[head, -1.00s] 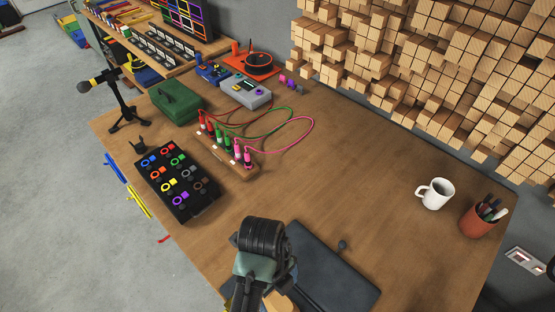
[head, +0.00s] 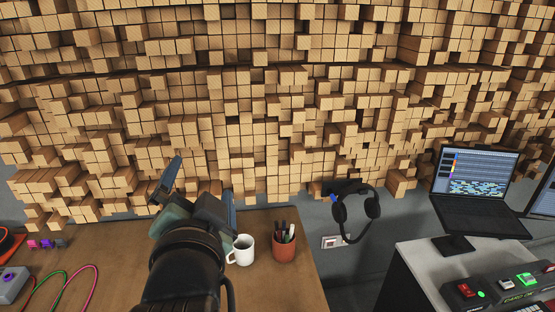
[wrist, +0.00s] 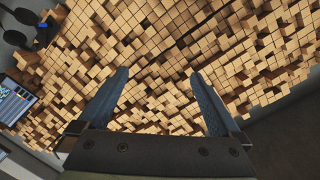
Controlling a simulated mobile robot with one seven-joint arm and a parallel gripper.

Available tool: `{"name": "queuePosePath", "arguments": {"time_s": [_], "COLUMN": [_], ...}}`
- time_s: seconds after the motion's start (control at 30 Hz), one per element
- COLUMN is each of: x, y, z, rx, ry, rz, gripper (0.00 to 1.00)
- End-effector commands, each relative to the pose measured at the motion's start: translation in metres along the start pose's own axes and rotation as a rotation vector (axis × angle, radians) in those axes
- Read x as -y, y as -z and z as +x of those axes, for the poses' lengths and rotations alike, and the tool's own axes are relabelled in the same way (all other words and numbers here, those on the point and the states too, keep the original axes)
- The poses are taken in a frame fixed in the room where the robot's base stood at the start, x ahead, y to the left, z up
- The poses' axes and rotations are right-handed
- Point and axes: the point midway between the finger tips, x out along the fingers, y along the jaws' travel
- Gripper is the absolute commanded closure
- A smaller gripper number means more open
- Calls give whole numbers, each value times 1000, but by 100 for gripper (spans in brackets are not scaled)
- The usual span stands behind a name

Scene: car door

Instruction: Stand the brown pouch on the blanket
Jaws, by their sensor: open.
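I see neither a brown pouch nor a blanket in either current view. My gripper (head: 200,188) is raised above the wooden table in the head view, with its blue-grey fingers spread apart toward the block wall. In the wrist view my gripper (wrist: 159,74) is open, and nothing shows between its fingers except the wall beyond.
A white mug (head: 241,251) and a terracotta pen cup (head: 285,246) stand on the wooden table (head: 290,290). Headphones (head: 355,212) hang by the wooden block wall (head: 260,110). A laptop (head: 470,185) and lit button boxes (head: 510,287) are at right.

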Motion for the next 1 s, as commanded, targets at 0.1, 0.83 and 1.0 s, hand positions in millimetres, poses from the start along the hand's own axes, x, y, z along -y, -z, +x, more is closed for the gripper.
{"name": "queuePosePath", "arguments": {"time_s": [0.1,0.83,1.0], "x": [36,96,96], "y": [112,257,257], "z": [-40,-181,-181], "rx": [-322,-979,-978], "ry": [122,119,119], "rz": [-255,-796,-795], "gripper": [0,0,0]}}
